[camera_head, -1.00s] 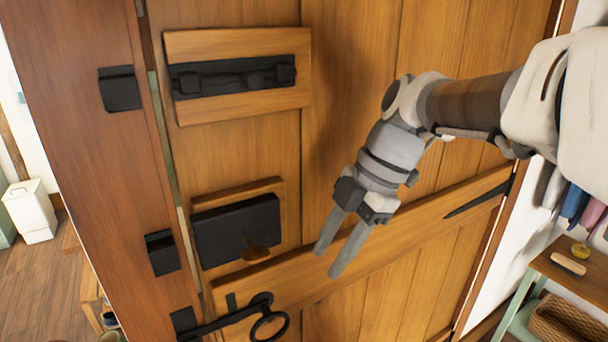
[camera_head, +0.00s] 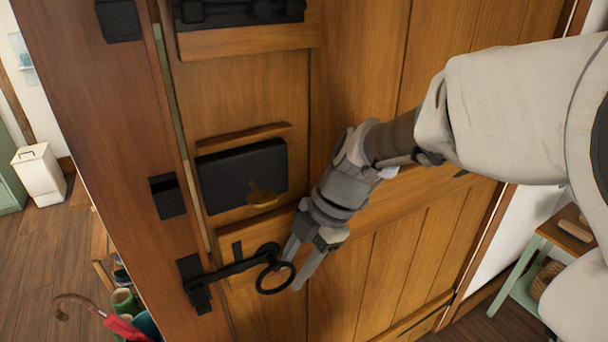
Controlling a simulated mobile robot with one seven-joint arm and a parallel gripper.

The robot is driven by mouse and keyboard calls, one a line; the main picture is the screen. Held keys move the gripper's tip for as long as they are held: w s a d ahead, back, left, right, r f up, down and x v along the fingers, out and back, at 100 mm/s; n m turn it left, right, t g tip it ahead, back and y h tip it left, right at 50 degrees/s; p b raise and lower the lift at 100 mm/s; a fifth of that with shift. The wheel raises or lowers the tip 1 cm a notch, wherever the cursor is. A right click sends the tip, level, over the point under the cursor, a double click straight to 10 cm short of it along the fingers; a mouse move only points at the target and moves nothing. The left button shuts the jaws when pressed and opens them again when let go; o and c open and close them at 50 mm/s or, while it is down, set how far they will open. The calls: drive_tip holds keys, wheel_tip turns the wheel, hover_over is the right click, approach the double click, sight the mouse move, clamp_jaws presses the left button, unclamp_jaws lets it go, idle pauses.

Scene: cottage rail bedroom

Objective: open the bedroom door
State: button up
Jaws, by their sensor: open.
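The wooden bedroom door (camera_head: 385,70) fills the middle of the view and stands in its frame (camera_head: 112,150). A black lock box (camera_head: 235,172) with a small brass piece (camera_head: 262,194) is on its left side. Below it, a black latch bar (camera_head: 232,267) with a ring (camera_head: 262,283) reaches across to a black catch (camera_head: 194,284) on the frame. Higher up is a black bolt (camera_head: 240,10), cut by the top edge. My gripper (camera_head: 296,268) is open and empty, its fingers pointing down at the right side of the ring. I cannot tell whether they touch it.
A white bin (camera_head: 39,173) stands on the floor at far left. An umbrella handle (camera_head: 75,300) and a green pot (camera_head: 124,300) are at lower left. A small green-legged table (camera_head: 545,238) with a brush stands at right, close to my arm.

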drive_tip(key=shift+x, duration=1.35)
clamp_jaws()
idle(0.4)
